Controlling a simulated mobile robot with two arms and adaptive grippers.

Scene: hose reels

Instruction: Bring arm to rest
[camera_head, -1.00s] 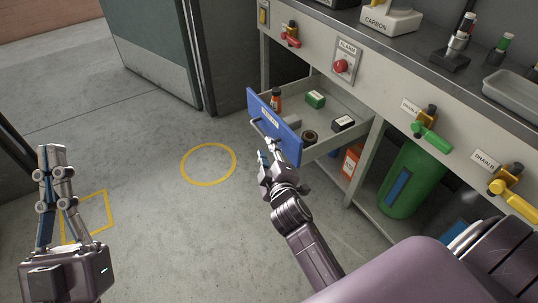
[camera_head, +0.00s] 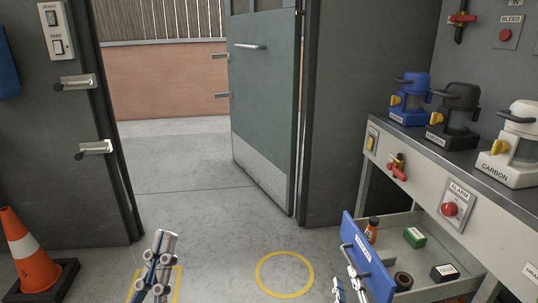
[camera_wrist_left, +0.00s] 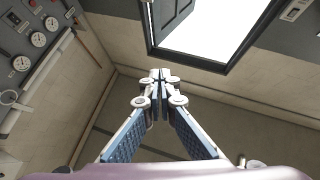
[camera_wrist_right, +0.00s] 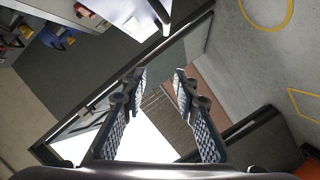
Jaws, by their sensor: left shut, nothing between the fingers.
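My left gripper (camera_head: 163,238) is low on the left in the head view, raised over the floor. Its fingers are together and empty, and they also meet in the left wrist view (camera_wrist_left: 160,76). My right gripper (camera_head: 346,277) is only partly in view at the bottom, beside the blue drawer front (camera_head: 366,262) and its handle (camera_head: 352,250). In the right wrist view its fingers (camera_wrist_right: 157,76) are apart with nothing between them. The head view does not show clearly whether it touches the handle.
The open drawer (camera_head: 440,290) holds an orange bottle (camera_head: 372,229), a green box (camera_head: 414,237), a dark roll (camera_head: 403,281) and a black box (camera_head: 444,272). The bench (camera_head: 440,160) is at right, a cone (camera_head: 28,255) at left. Floor between is clear around a yellow circle (camera_head: 285,254).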

